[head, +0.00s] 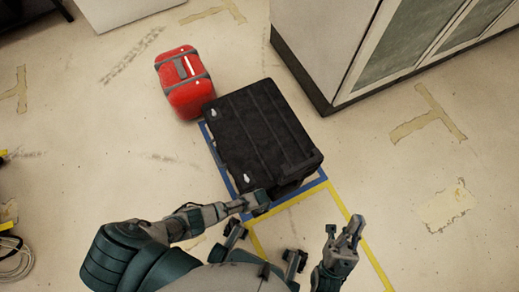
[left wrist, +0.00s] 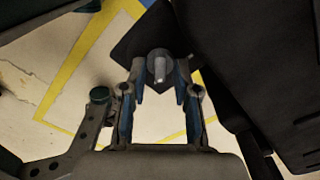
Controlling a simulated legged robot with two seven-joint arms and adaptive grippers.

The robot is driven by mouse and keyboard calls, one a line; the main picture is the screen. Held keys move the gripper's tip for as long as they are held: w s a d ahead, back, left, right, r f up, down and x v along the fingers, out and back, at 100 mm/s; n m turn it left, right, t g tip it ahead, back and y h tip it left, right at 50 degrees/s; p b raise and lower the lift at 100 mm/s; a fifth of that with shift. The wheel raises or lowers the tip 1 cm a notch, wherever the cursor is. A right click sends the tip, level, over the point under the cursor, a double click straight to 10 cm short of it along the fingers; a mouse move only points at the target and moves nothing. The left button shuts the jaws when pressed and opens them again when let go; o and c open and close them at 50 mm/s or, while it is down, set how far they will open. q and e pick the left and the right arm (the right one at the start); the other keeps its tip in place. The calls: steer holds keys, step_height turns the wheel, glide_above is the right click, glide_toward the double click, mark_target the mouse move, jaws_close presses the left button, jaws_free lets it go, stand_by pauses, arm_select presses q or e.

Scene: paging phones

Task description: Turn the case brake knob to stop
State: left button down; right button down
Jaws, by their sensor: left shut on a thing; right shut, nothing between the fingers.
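The black case (head: 258,130) stands on the floor in the middle of the head view. My left gripper (head: 258,198) is at the case's near lower edge. In the left wrist view, the left gripper (left wrist: 160,75) has its two fingers closed on a grey round knob with a short pin, the case brake knob (left wrist: 159,66). In the head view the knob is hidden behind the gripper. Its setting cannot be read. My right gripper (head: 347,236) is shut and empty, low in the head view, to the right of the case and apart from it.
A red case (head: 184,82) with grey straps stands at the black case's upper left. A pale cabinet (head: 325,45) stands at the upper right. Blue tape (head: 313,183) and yellow tape (head: 335,200) mark the floor. Open floor lies left and right.

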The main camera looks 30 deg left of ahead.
arm_select(q)
steer(key=c, duration=1.2)
jaws_free()
steer(key=shift+r, duration=0.6)
step_height(320, 180, up, 11)
steer(key=shift+f, duration=0.2)
